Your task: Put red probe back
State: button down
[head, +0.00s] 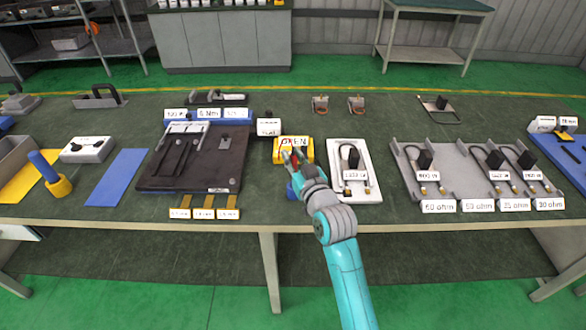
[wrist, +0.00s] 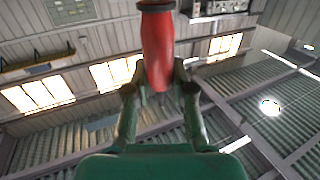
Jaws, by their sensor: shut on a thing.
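The red probe (wrist: 157,48) stands between the two fingers of my gripper (wrist: 159,88) in the wrist view, with a dark band at its top end. My gripper is shut on it. In the head view my gripper (head: 297,160) is at the front edge of a yellow device (head: 279,157), whose display seems to read "OPEN". The probe is only a small red patch there, and its tip and resting place cannot be made out. The arm hides part of the device's front.
A black fixture board (head: 223,177) lies left of the yellow device. A white tray (head: 361,193) with a heating element stands close on the right, and a grey tray (head: 455,182) with several elements lies farther right. Bare green tabletop (head: 270,213) shows before the device.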

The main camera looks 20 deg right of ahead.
jog(key=shift+f, duration=1.85)
jog(key=shift+f, duration=0.1)
jog(key=c, duration=1)
grip_release()
jog(key=shift+s, duration=0.15)
jog(key=s+d, duration=0.1)
jog(key=s, duration=1)
jog(key=shift+s, duration=0.35)
